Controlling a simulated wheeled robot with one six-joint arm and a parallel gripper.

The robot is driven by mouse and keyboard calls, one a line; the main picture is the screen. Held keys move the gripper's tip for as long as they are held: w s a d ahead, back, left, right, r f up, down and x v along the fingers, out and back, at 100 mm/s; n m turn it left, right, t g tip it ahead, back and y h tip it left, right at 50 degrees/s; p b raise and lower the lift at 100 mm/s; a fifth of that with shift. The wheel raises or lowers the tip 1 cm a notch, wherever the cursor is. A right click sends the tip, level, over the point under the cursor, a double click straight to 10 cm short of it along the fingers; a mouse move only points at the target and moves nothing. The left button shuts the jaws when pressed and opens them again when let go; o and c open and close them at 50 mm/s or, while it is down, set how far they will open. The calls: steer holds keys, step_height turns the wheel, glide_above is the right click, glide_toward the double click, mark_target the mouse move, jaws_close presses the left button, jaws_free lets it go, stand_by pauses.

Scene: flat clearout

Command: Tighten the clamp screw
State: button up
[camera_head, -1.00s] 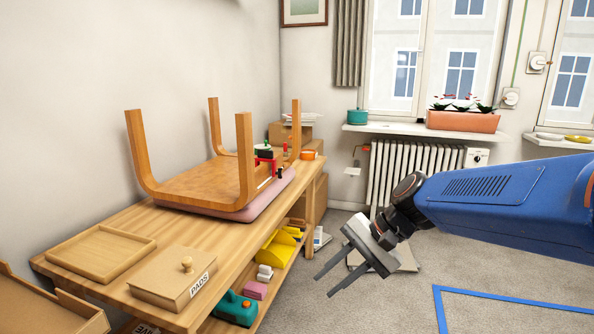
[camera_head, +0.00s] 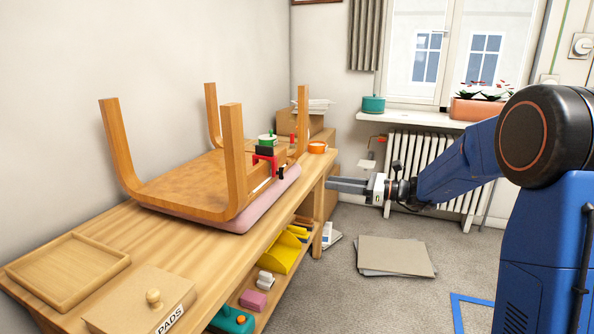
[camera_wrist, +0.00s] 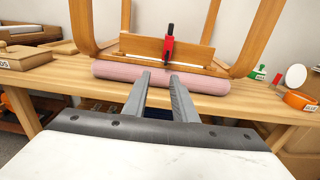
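A red clamp (camera_head: 268,158) with a dark screw sits on the near edge of the upturned wooden table (camera_head: 190,184), between two of its legs. In the wrist view the clamp (camera_wrist: 169,46) stands upright against the wooden rail, beyond my fingertips and a little above them. My gripper (camera_head: 330,185) is in front of the bench's right end, level and pointing left toward the table. In the wrist view its two fingers (camera_wrist: 159,76) are apart with nothing between them. The clamp's lower part is hard to make out.
The upturned table rests on a pink pad (camera_head: 262,205) on the wooden bench (camera_head: 130,255). Table legs rise on both sides of the clamp. A tray (camera_head: 65,270) and a pads box (camera_head: 140,305) lie at the front left. An orange tape roll (camera_head: 318,147) is near the far end.

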mark_target(281, 173)
steer(key=w+x, duration=0.1)
steer(key=x, duration=1.6)
steer(key=shift+w+d+r, duration=0.15)
steer(key=shift+w+d, duration=0.05)
steer(key=shift+w, duration=0.25)
jaws_close()
